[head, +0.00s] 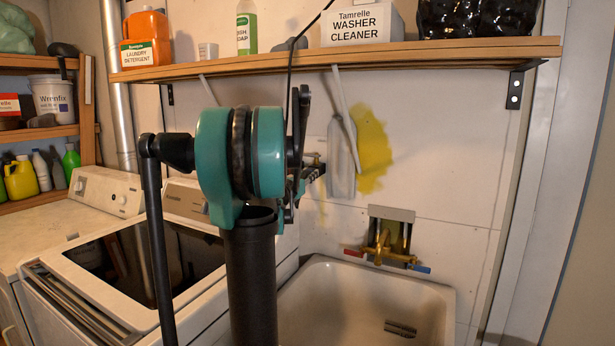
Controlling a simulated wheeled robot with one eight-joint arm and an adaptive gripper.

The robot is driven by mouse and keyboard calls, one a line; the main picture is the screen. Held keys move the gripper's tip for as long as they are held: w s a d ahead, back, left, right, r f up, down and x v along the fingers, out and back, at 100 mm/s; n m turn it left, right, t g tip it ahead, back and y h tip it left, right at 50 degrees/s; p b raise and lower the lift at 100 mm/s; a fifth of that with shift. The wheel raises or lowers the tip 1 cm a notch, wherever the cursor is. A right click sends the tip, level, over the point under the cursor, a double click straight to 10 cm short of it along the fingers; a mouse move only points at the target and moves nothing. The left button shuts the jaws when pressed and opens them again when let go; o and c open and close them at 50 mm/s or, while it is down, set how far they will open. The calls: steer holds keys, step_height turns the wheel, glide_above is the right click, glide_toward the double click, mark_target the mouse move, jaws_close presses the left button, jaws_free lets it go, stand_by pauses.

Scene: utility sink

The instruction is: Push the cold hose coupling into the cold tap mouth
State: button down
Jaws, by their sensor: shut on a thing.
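The brass tap (388,246) is on the wall above the sink, with a red handle (353,252) at its left and a blue handle (420,268) at its right. The cold tap mouth is too small to make out. My gripper (314,172) is mostly hidden behind my arm, left of and higher than the tap, and apart from it. It is shut on a small brass-coloured piece (312,158), which appears to be the cold hose coupling; only a little of it shows.
The white sink (441,300) is below the tap, with a small dark item (400,329) in it. Washing machines (115,235) stand at left. A wooden shelf (300,62) with bottles runs above. A pale hanging object (343,160) is just right of my gripper.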

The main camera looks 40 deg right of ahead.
steer(key=shift+w+d, duration=0.1)
steer(key=shift+d, duration=0.1)
steer(key=c, duration=1.1)
jaws_free()
steer(key=shift+c, duration=0.2)
steer(key=v, duration=1.2)
